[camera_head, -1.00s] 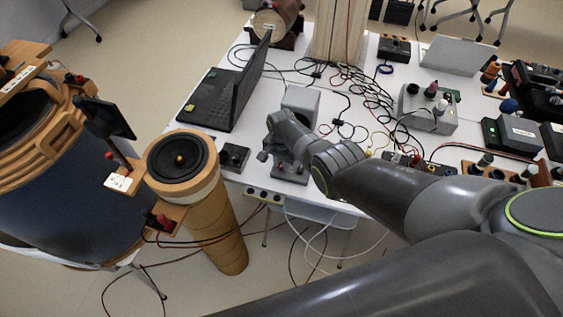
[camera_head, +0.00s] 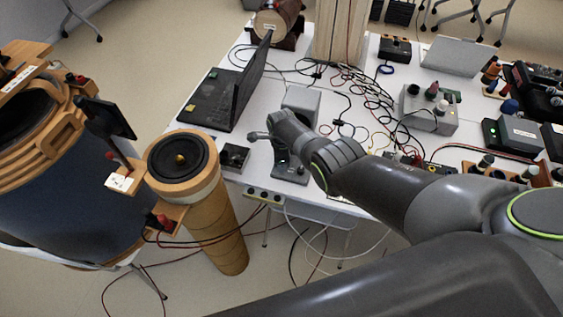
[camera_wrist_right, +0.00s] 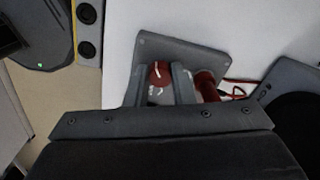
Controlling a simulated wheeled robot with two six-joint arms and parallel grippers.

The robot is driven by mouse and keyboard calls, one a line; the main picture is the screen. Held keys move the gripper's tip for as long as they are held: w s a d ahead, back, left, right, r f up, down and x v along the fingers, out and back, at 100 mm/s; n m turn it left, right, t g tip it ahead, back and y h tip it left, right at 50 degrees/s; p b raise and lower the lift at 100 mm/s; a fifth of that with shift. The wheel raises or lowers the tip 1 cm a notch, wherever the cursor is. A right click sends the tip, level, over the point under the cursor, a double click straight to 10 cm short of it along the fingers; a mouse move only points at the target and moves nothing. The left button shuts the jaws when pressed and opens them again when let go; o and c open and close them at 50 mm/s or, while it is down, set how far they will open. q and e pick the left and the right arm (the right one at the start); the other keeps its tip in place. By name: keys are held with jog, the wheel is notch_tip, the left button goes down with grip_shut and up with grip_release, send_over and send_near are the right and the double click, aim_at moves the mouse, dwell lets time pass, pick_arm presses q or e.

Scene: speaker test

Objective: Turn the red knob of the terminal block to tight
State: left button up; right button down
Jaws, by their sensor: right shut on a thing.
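The terminal block is a grey plate (camera_head: 291,176) near the front edge of the white table. The plate also shows in the right wrist view (camera_wrist_right: 207,55). Its red knob (camera_wrist_right: 159,72), with a white mark on top, sits between the two fingers of my right gripper (camera_wrist_right: 158,90), which is shut on it. A second red post (camera_wrist_right: 207,86) stands on the plate right of the fingers. In the head view my right gripper (camera_head: 283,156) is over the plate, and my wrist mostly hides the knob. My left gripper is not in view.
A small black box (camera_head: 235,157) lies left of the plate. A socket strip (camera_head: 262,196) runs along the table edge. A laptop (camera_head: 212,101) and a grey box (camera_head: 301,104) stand behind. A round speaker (camera_head: 181,160) on a wooden tube stands at the left. Cables cross the table.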

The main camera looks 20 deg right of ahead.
jog(key=m, duration=0.7)
jog(key=shift+w, duration=0.1)
dwell(0.4)
jog(key=c, duration=1.2)
grip_release()
jog(key=shift+c, duration=0.2)
jog(key=shift+r, duration=0.15)
notch_tip(320, 180, up, 8)
jog(key=p, duration=0.5)
notch_tip(320, 180, up, 9)
jog(key=shift+p, duration=0.3)
